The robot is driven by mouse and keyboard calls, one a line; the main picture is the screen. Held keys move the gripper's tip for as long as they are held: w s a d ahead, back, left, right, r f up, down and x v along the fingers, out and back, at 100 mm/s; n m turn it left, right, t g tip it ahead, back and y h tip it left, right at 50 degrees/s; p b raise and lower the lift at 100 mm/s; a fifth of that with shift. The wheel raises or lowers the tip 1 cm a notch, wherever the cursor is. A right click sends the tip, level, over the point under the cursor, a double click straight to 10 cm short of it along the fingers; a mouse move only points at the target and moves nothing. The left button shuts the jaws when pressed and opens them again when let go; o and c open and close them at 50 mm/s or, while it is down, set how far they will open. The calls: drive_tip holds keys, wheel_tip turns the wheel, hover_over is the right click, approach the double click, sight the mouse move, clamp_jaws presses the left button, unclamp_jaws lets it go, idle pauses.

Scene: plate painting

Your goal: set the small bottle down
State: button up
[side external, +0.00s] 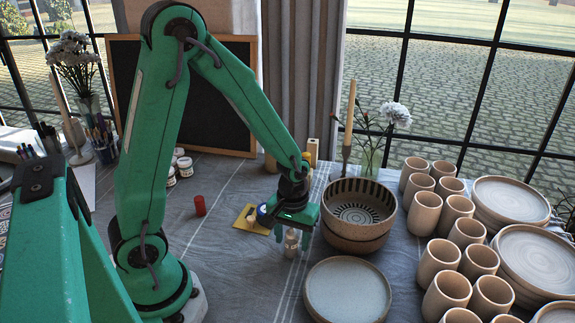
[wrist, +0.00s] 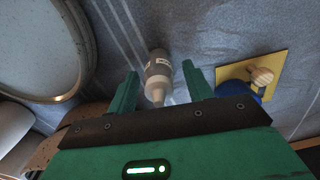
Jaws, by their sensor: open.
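The small bottle (side external: 291,243) stands on the grey cloth between the plate and the yellow card. It is pale with a label and a narrow tip. In the wrist view the bottle (wrist: 158,76) is between my two fingers, with a gap on each side. My gripper (side external: 293,228) is low over the bottle, its jaws open around the upper part. The wrist view shows both green fingers of my gripper (wrist: 158,88) apart. The bottle looks upright and resting on the cloth; its base is partly hard to make out.
A round plate (side external: 347,291) lies just right of the bottle, with stacked bowls (side external: 358,241) behind it. A yellow card (side external: 250,220) and a blue item (wrist: 247,92) are close on the other side. A red cup (side external: 200,206) stands left. Several beige cups (side external: 441,258) fill the right.

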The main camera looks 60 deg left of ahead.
wheel_tip(320, 180, up, 10)
drive_tip(key=shift+r, duration=0.25)
idle(0.4)
idle(0.5)
drive_tip(key=shift+s+r+m, duration=0.2)
drive_tip(key=shift+r+m, duration=0.1)
drive_tip(key=shift+r, duration=0.25)
drive_tip(key=s+r+m+t, duration=0.5)
drive_tip(key=s+r, duration=0.3)
drive_tip(key=r, duration=0.2)
drive_tip(key=shift+s+d+r+m+t, duration=0.3)
drive_tip(key=shift+s+d+r+m, duration=0.05)
drive_tip(key=shift+m, duration=0.45)
